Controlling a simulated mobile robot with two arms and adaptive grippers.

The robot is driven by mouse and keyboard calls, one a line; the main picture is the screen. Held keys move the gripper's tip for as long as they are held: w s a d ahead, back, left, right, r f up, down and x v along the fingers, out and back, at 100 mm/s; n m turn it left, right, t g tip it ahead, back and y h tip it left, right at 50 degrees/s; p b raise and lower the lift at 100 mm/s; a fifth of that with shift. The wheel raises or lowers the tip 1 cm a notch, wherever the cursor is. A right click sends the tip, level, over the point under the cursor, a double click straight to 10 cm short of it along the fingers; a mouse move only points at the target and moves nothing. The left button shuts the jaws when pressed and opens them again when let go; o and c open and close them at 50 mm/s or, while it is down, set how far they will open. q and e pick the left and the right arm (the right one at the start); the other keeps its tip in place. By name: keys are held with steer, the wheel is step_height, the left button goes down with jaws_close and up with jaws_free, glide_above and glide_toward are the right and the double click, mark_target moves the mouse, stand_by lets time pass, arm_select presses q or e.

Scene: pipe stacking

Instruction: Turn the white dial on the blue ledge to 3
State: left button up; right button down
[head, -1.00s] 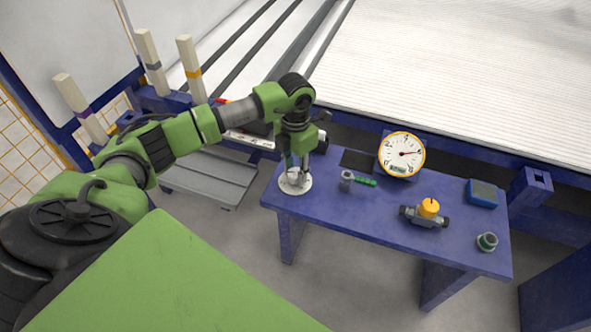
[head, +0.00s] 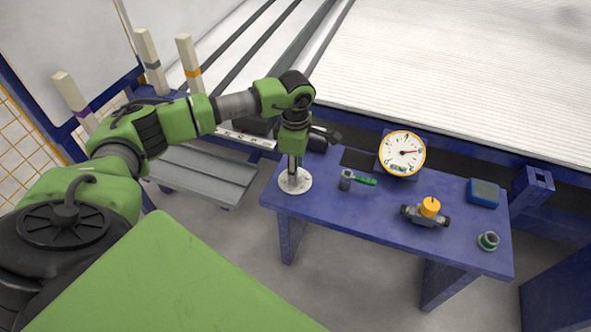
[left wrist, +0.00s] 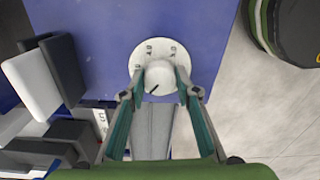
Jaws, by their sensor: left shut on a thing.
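The white dial (head: 303,185) is a round plate with a raised knob at the left end of the blue ledge (head: 345,212). In the left wrist view the dial plate (left wrist: 150,50) carries small dark marks, too small to read surely. Its white knob (left wrist: 158,72) has a black line pointing to the lower left. My left gripper (head: 294,172) reaches down from above onto the dial. In the left wrist view its two fingers (left wrist: 160,82) are shut on the knob from both sides. My right gripper is not in view.
To the dial's right on the ledge are a grey fitting (head: 347,180) with a green handle, a round gauge (head: 402,153), a valve with an orange cap (head: 429,208), a blue box (head: 484,192) and a green-ringed fitting (head: 488,241). The ledge's front middle is clear.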

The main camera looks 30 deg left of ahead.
arm_select(q)
steer(key=shift+m, duration=2.3)
steer(key=m+b, duration=0.1)
steer(key=m, duration=0.2)
steer(key=shift+m, duration=1.4)
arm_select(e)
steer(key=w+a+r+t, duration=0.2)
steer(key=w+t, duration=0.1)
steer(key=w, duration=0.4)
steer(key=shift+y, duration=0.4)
arm_select(q)
steer(key=o, duration=1.1)
